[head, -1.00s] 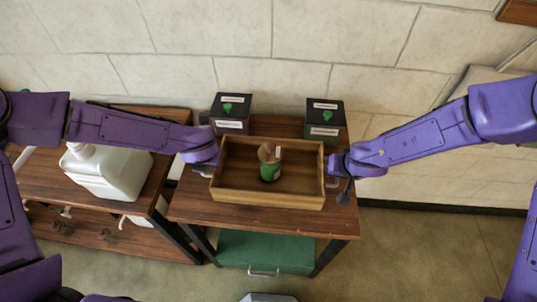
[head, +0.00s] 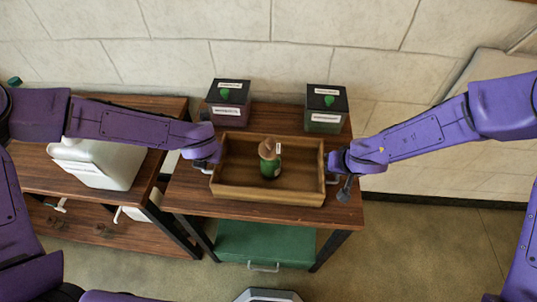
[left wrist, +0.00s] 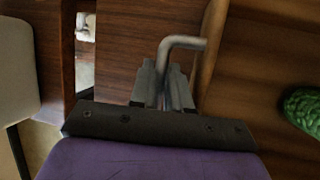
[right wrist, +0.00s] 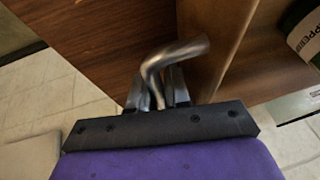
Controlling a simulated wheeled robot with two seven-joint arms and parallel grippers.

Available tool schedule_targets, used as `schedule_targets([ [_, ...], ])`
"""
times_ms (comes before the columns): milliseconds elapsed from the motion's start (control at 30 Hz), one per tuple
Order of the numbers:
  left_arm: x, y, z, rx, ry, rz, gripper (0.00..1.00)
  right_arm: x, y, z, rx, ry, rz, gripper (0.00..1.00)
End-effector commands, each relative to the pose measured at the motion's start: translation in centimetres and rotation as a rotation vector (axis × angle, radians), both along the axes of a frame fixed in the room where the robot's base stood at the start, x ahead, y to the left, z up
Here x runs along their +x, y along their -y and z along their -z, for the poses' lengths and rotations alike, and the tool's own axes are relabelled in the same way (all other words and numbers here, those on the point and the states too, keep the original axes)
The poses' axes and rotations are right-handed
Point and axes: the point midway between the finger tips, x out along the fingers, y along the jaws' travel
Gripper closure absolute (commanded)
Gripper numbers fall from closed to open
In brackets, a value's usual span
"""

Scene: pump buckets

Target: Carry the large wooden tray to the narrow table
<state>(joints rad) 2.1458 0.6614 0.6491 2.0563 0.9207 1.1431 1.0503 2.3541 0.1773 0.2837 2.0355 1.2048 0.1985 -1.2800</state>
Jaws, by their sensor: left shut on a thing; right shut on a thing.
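The large wooden tray (head: 268,194) is in the middle of the head view, over a narrow brown table (head: 260,217). I cannot tell whether its base touches the tabletop. A green bottle with a brown top (head: 270,160) stands inside it. My left gripper (head: 208,165) is at the tray's left end, shut on a bent metal handle (left wrist: 185,42). My right gripper (head: 338,168) is at the right end, shut on the other metal handle (right wrist: 175,52). The bottle shows partly in both wrist views.
A second wooden table (head: 30,175) at left holds a white jug (head: 105,165). A green case (head: 265,245) sits below the tabletop. A stone wall closes the back.

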Motion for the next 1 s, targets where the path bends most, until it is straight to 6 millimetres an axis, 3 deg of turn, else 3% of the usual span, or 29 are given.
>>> schedule_targets([
  [33, 0.0, 0.0, 0.5, -0.001, 0.001, 0.001, 0.8, 0.0, -0.1, 0.5, 0.001, 0.0, -0.001, 0.8],
  [100, 0.0, 0.0, 0.2, -0.001, 0.0, 0.0, 0.58, 0.0, -0.1, 0.2, 0.001, 0.0, -0.001, 0.57],
  [333, 0.0, 0.1, 0.1, -0.001, 0.001, 0.002, 0.57, 0.0, -0.1, 0.1, 0.002, 0.002, -0.003, 0.57],
  [433, 0.0, 0.1, 0.1, -0.002, 0.001, 0.003, 0.24, 0.0, -0.2, 0.1, 0.004, 0.002, -0.004, 0.57],
  [467, 0.0, 0.1, 0.1, -0.002, 0.001, 0.004, 0.21, 0.0, -0.2, 0.0, 0.003, 0.002, -0.004, 0.57],
  [1000, -0.4, 0.6, -0.5, -0.006, 0.0, 0.014, 0.22, 0.1, -0.4, 0.0, 0.007, 0.003, -0.008, 0.57],
])
